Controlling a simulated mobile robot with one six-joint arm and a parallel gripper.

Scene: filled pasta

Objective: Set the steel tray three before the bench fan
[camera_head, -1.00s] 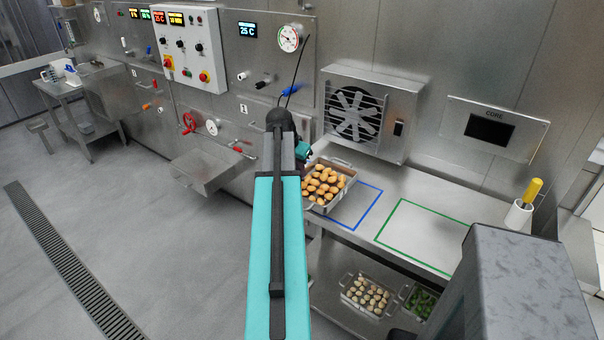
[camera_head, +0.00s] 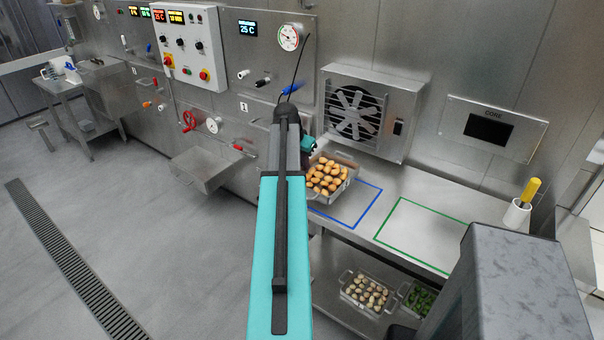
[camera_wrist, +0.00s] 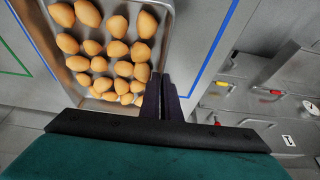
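A steel tray (camera_head: 331,199) holds several golden-brown pieces and shows just beyond my arm, over the left part of the bench. It also fills the upper left of the wrist view (camera_wrist: 165,40). My gripper (camera_wrist: 165,96) has its two dark fingers close together at the tray's rim and appears shut on it. In the head view my arm hides the gripper's fingers and the tray's left side. The tray looks raised a little above the bench. The bench fan (camera_head: 355,112) is on the back wall, behind and slightly right of the tray.
A blue outline (camera_head: 358,216) on the bench lies partly behind the tray in view. A green outline (camera_head: 400,252) to its right is empty. Below, a shelf holds a tray of pale pieces (camera_head: 367,292) and one of green pieces (camera_head: 420,300). A yellow-handled tool (camera_head: 530,189) stands at right.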

